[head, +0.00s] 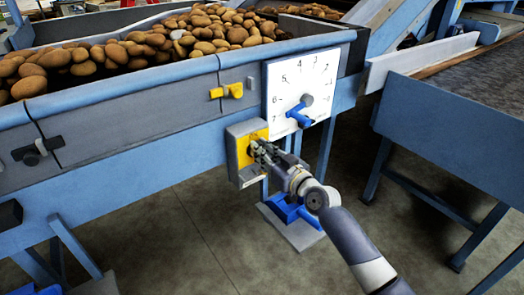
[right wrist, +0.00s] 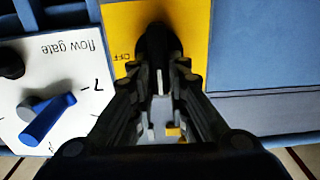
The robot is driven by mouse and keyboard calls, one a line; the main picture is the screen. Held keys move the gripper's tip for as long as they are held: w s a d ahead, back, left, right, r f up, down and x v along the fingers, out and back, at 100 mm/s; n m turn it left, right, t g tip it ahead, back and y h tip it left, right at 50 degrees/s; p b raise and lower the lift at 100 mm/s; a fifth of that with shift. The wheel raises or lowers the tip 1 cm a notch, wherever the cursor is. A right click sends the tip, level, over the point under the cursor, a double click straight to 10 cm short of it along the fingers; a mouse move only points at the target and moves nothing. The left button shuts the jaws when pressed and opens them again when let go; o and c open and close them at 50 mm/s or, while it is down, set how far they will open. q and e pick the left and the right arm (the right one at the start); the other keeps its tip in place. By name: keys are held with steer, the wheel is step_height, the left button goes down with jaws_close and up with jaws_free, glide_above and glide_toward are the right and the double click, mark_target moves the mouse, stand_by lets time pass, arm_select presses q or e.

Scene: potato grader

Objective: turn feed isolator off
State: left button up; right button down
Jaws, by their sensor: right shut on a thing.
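The feed isolator is a grey box (head: 236,172) with a yellow face plate (head: 243,148), fixed to the blue side of the grader below the hopper. In the right wrist view the yellow plate (right wrist: 194,22) fills the top middle, with an "OFF" mark left of a dark knob (right wrist: 156,42). My right gripper (head: 257,148) reaches the plate from the lower right. Its fingers (right wrist: 160,75) are shut on the dark knob and hide part of it. The knob's exact pointing direction is hard to tell. My left gripper is not in view.
A white flow gate dial (head: 312,75) with a blue pointer (head: 299,117) sits just above right of the isolator. A yellow latch (head: 235,90) is above it. The hopper (head: 130,82) holds many potatoes. A blue-sided conveyor (head: 450,130) stands right; floor between is open.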

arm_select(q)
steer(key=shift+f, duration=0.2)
arm_select(e)
steer(key=m, duration=0.6)
steer(key=d+f+m, duration=0.1)
steer(key=m, duration=0.5)
steer(key=w+f+m, duration=0.1)
steer(key=m, duration=0.5)
steer(key=shift+d, duration=0.2)
stand_by(0.5)
